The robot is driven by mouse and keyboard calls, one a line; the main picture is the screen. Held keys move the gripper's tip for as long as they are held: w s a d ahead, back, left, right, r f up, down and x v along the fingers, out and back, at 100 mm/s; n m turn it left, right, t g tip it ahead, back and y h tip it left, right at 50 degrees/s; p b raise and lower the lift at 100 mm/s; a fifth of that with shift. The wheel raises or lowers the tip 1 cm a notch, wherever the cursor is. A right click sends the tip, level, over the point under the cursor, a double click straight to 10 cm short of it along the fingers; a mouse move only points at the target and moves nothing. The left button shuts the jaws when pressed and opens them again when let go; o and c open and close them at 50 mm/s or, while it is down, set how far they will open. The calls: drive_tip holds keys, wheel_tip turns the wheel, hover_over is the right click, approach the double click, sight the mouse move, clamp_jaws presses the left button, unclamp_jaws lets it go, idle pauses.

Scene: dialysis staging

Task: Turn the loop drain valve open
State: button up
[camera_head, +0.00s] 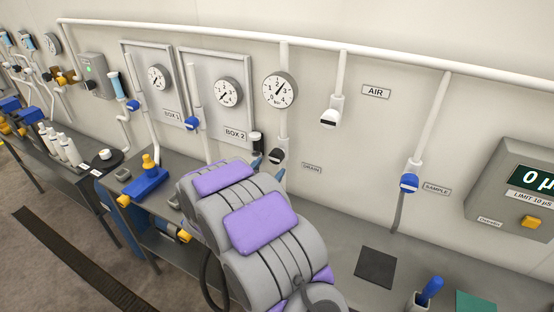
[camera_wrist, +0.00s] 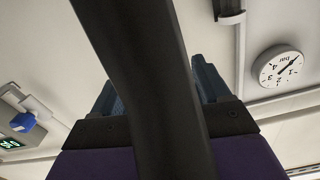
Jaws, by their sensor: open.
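The drain valve (camera_head: 277,156), with a black handle, sits at the lower end of a white wall pipe, beside the DRAIN label (camera_head: 312,168). My gripper (camera_head: 267,169) is open, with its blue-grey fingertips just below and left of the handle in the head view; whether they touch it I cannot tell. My gripper also shows in the wrist view (camera_wrist: 158,88), fingers spread apart, with a dark bar crossing in front. I cannot make out the drain valve there.
A pressure gauge (camera_head: 280,91) is above the drain valve. The AIR valve (camera_head: 331,117) and blue SAMPLE valve (camera_head: 408,183) hang to the right.

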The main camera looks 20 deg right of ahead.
sight(274, 158)
drive_tip(key=x, duration=0.3)
drive_tip(key=shift+w+b, duration=0.3)
drive_tip(key=shift+w, duration=0.2)
drive_tip(key=shift+w+d+r, duration=0.1)
drive_tip(key=shift+w+d, duration=0.1)
drive_tip(key=shift+w, duration=0.35)
drive_tip(key=shift+w+d, duration=0.3)
drive_tip(key=shift+d, duration=0.85)
drive_tip(key=shift+a, duration=0.6)
drive_tip(key=c, duration=0.5)
drive_tip(key=shift+d, duration=0.1)
drive_tip(key=c, duration=0.5)
